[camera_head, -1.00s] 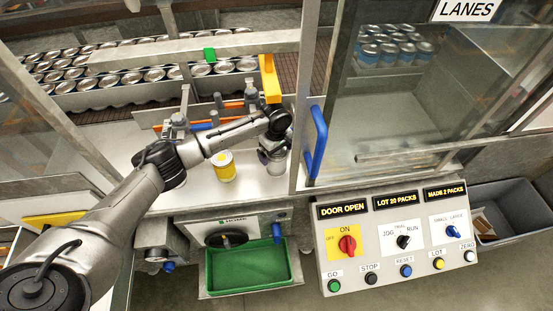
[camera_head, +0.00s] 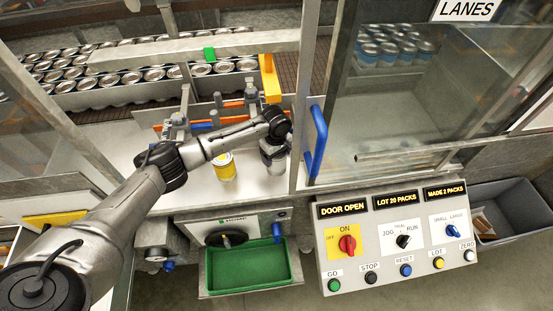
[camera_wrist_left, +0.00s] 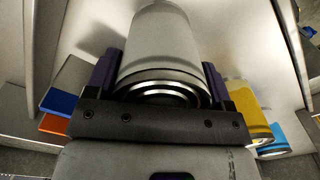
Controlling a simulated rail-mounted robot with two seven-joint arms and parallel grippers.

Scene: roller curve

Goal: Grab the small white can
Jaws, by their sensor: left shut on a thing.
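The small white can (camera_wrist_left: 162,38) stands between the two dark fingers of my left gripper (camera_wrist_left: 161,68) in the left wrist view, with its silver rim toward the camera. My left gripper is shut on it. In the head view my left gripper (camera_head: 274,151) is over the white ledge, right of the yellow can. The held can (camera_head: 275,168) is mostly hidden there by the gripper. I cannot tell whether it touches the ledge. My right gripper is not in view.
A yellow-labelled can (camera_head: 225,167) stands close left of my left gripper. A blue door handle (camera_head: 318,142) and its frame stand close to the right. A green tray (camera_head: 250,265) and a control panel (camera_head: 398,235) are in front. Rows of cans (camera_head: 150,75) stand behind.

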